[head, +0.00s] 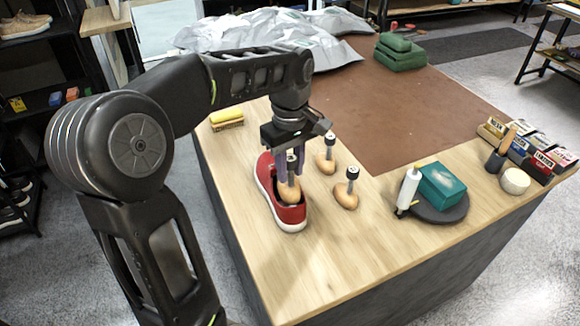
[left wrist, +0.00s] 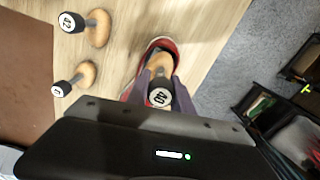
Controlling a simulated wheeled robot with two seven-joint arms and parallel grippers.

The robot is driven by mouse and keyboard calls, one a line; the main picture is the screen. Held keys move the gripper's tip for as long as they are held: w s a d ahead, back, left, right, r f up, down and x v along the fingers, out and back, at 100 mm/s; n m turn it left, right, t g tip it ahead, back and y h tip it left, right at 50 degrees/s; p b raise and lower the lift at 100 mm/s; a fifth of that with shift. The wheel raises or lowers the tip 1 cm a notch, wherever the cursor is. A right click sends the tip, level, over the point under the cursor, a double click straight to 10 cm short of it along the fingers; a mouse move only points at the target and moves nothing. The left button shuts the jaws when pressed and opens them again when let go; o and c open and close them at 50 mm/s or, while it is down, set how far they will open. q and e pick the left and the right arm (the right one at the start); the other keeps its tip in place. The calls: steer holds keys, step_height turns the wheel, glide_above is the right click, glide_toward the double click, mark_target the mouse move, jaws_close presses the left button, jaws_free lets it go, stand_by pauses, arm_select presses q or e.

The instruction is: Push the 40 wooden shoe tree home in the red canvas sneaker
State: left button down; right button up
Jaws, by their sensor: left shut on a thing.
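My right gripper is not in view.
Two other shoe trees (head: 325,163) (head: 346,196) stand just right of the sneaker. A yellow brush (head: 227,118) lies at left. The front tabletop is clear.

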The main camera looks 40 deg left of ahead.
mark_target(290, 185)
arm_select(q)
steer(key=shift+f+b, duration=2.1)
steer(key=shift+f, duration=0.85)
steer(key=c, duration=1)
jaws_free()
steer(key=shift+c, duration=0.2)
